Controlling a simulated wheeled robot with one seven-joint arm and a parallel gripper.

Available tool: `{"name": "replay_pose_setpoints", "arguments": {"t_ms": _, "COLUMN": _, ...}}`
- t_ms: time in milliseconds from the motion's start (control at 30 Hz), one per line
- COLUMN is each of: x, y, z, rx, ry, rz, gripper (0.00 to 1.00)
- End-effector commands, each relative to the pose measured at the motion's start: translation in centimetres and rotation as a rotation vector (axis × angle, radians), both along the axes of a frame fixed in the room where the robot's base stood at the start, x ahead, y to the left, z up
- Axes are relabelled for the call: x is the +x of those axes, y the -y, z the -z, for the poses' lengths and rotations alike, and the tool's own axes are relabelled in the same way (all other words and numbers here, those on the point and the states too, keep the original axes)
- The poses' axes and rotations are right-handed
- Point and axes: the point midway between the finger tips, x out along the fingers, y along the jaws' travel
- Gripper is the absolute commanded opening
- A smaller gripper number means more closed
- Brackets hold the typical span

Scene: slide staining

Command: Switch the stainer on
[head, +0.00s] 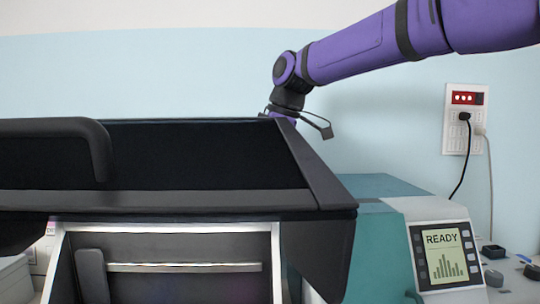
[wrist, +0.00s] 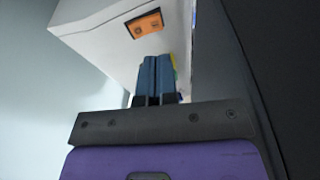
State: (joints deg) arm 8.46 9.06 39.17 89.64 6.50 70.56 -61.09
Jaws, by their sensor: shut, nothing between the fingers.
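In the wrist view, my gripper (wrist: 157,60) has its two blue fingers together with nothing between them. The fingertips point at a pale box-shaped housing (wrist: 95,28). An orange rocker switch (wrist: 145,24) with two small marks sits on that housing, just beyond the fingertips. I cannot tell whether the fingertips touch the housing, or which way the switch is set. In the head view, my gripper is hidden behind a large black casing (head: 200,150). A teal and white machine (head: 385,240) with a lit "READY" screen (head: 441,255) stands at the right. Which machine bears the switch is unclear.
The black casing, with a raised edge, fills the left and middle foreground. A wall outlet (head: 465,120) with plugged cords is at the right. Small dark items (head: 495,252) lie beside the teal machine. In the wrist view, a dark surface (wrist: 260,50) runs close along the right.

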Motion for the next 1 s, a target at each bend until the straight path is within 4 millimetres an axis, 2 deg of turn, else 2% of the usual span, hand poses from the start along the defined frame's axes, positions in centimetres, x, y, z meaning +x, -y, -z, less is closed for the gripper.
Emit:
{"name": "replay_pose_setpoints", "arguments": {"t_ms": 200, "x": 0.3, "y": -1.1, "z": 3.7, "rx": -0.001, "ry": -0.002, "rz": -0.001, "gripper": 0.00}}
{"name": "replay_pose_setpoints", "arguments": {"t_ms": 400, "x": 0.5, "y": -1.8, "z": 5.9, "rx": -0.001, "ry": 0.000, "rz": -0.001, "gripper": 0.00}}
{"name": "replay_pose_setpoints", "arguments": {"t_ms": 1000, "x": 0.6, "y": -2.0, "z": 7.3, "rx": -0.001, "ry": 0.000, "rz": -0.001, "gripper": 0.00}}
